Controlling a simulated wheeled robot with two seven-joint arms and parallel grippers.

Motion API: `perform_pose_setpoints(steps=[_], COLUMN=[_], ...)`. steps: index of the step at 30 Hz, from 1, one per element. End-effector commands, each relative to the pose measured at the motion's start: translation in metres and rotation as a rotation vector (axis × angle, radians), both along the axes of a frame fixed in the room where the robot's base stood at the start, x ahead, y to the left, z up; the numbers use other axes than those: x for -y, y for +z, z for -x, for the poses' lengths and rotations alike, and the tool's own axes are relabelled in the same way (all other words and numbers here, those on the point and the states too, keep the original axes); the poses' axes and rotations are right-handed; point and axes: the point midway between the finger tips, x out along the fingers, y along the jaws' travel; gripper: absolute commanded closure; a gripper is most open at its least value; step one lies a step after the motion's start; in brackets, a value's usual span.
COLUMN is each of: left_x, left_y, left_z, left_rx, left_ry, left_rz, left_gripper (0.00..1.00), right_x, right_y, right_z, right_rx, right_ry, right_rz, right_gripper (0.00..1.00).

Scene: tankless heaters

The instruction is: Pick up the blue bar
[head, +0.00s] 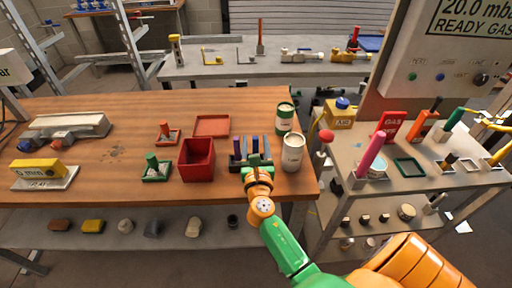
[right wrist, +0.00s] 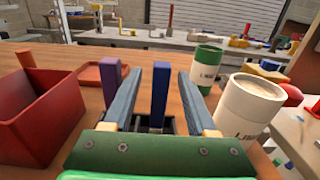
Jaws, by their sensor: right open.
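The blue bar (head: 255,144) stands upright in a dark holder (head: 235,164) on the wooden table. In the right wrist view the blue bar (right wrist: 160,90) is between the two fingers of my right gripper (right wrist: 159,76). The fingers are open, with a visible gap on each side of the bar. A purple bar (right wrist: 111,80) stands just outside the left finger. In the head view my right gripper (head: 256,163) is at the holder and hides part of it. My left gripper is not in view.
A red open box (head: 197,160) stands left of the holder, with a flat red tray (head: 211,126) behind. A cream can (head: 293,153) and a green can (head: 284,117) stand close on the right. A cart (head: 415,165) holds colored tools further right.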

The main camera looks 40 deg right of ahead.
Motion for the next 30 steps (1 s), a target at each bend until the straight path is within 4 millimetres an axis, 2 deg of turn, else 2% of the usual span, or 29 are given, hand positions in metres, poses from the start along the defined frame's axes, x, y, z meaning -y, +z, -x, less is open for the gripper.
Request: perform_pose_setpoints(steps=[4, 10, 11, 17, 26, 30], left_x=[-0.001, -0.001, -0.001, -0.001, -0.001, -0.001], left_y=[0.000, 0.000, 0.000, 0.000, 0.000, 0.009], left_z=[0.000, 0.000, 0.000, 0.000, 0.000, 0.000], left_rx=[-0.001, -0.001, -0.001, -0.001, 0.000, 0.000], left_ry=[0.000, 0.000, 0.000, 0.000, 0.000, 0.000], left_rz=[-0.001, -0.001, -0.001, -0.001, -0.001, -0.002], left_gripper=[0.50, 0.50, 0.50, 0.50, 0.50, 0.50], right_x=[0.011, 0.012, 0.012, 0.012, 0.012, 0.012], right_y=[0.001, 0.001, 0.001, 0.000, 0.000, 0.012], right_z=[-0.018, -0.020, -0.020, -0.020, -0.020, -0.020], right_rx=[0.001, 0.000, 0.000, 0.000, 0.000, 0.001], right_ry=[0.000, 0.000, 0.000, 0.000, 0.000, -0.001], right_rz=[-0.002, -0.002, -0.002, -0.002, -0.002, -0.001], right_gripper=[0.43, 0.43, 0.45, 0.99, 1.00, 1.00])
